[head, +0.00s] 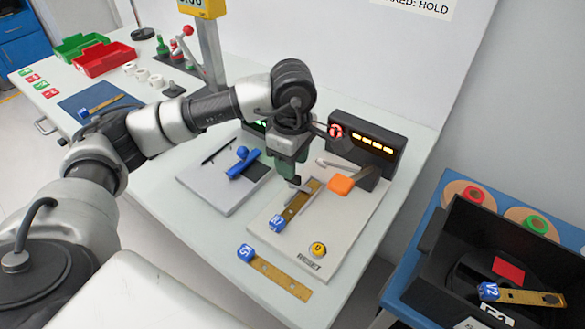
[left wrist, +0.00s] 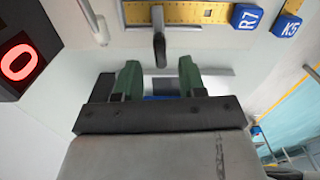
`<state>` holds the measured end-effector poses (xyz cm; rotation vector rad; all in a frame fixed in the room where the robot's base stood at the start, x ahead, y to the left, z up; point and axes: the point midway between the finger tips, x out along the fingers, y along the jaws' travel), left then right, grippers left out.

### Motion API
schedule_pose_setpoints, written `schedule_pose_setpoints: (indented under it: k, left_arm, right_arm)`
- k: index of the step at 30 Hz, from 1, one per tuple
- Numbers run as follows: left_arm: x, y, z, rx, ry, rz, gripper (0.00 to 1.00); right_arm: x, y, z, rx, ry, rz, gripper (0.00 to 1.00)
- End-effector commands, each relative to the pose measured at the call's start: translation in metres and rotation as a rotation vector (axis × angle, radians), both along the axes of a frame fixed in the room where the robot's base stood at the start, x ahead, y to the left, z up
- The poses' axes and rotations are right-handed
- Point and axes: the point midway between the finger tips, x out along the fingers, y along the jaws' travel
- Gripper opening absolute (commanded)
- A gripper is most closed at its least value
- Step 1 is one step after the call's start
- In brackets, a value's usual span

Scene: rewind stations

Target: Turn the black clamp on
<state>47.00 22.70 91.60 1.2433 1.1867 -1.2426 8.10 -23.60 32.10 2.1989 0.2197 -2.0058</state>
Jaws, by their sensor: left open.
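The black clamp (left wrist: 160,42) shows in the left wrist view as a dark lever with a grey base, lying across the brass strip tagged R7 (left wrist: 185,14). In the head view the strip (head: 298,208) lies on a pale board (head: 345,215), and the clamp is mostly hidden by my gripper. My left gripper (left wrist: 160,75) has green fingers, spread apart and empty. Its tips are just short of the lever's rounded end, one to each side. In the head view the gripper (head: 288,168) hangs over the board. My right gripper is not in view.
A dark display box (head: 365,148) with a red digit stands behind the board. An orange block (head: 341,184) is beside the strip, and a yellow reset button (head: 318,249) in front. Strip K5 (head: 275,275) lies near the table edge. A second board (head: 205,180) is left.

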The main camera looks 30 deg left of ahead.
Motion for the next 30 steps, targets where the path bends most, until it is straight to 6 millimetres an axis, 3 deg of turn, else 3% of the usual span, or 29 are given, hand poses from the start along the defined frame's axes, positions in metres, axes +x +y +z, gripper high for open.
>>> schedule_pose_setpoints:
  k: [6,12,30]
  left_arm:
    - [0.001,-0.001,0.046,-0.002,-0.005,-0.001,0.4]
    - [0.001,-0.001,0.072,-0.002,-0.003,-0.001,0.4]
    - [0.0,0.0,0.078,-0.001,-0.001,0.0,0.4]
  right_arm:
    - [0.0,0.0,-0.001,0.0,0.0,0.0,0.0]
    - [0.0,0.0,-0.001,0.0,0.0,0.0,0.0]
    - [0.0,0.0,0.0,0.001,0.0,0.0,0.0]
